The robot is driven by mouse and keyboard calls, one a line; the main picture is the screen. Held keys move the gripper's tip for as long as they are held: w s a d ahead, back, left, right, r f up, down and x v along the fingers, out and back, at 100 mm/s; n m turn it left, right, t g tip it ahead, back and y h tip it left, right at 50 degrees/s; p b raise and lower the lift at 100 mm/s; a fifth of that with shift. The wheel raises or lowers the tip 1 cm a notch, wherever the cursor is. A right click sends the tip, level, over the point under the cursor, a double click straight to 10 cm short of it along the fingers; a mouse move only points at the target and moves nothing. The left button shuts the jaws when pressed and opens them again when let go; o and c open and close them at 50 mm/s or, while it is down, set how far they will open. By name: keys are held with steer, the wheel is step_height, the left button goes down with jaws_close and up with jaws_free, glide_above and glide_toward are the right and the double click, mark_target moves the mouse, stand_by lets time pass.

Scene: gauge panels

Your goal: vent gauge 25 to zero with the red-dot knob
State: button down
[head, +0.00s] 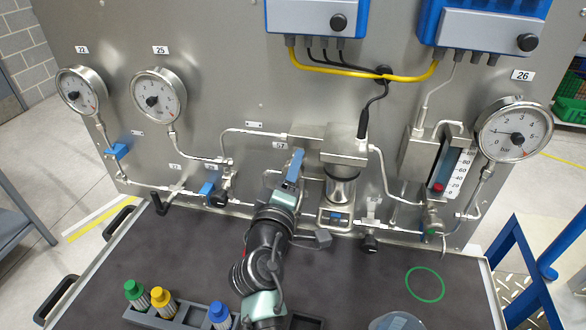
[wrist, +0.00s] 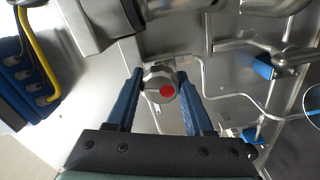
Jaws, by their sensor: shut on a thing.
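Gauge 25 (head: 158,95) is a round white dial in a steel case at the upper left of the panel. Its needle is too small to read surely. The red-dot knob (wrist: 160,84) is a grey faceted knob with a red dot on its face, in the middle of the wrist view. My gripper (wrist: 160,77) has its blue fingers on both sides of the knob and is shut on it. In the head view my gripper (head: 295,166) reaches up to the panel left of the steel cylinder. There it hides the knob.
Another gauge (head: 82,91) is at far left, and gauge 26 (head: 514,130) at right. Pipes and blue-handled valves (head: 208,188) run along the panel. A tray (head: 187,314) with green, yellow and blue-topped bottles stands on the dark worktop. A green ring (head: 425,284) marks clear worktop at right.

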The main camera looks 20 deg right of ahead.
steer(key=shift+c, duration=1.5)
jaws_free()
steer(key=b+v, duration=0.3)
steer(key=v, duration=1)
steer(key=shift+r, duration=0.1)
steer(key=a+r+m+t+y, duration=0.2)
steer(key=a+r+m+t, duration=0.1)
steer(key=r, duration=0.8)
steer(key=a+r+m+t+y, duration=0.2)
steer(key=a+r+m+t, duration=0.15)
steer(key=r, duration=0.75)
steer(key=s+a+r+t+y, duration=0.2)
steer(key=s+r, duration=0.3)
steer(key=r, duration=0.3)
steer(key=s+a+r+m+t+y, duration=0.1)
steer(key=s+a+r+t+y, duration=0.2)
steer(key=r, duration=0.5)
steer(key=shift+s+t+y, duration=0.45)
steer(key=shift+s+y, duration=0.05)
steer(key=shift+s, duration=0.6)
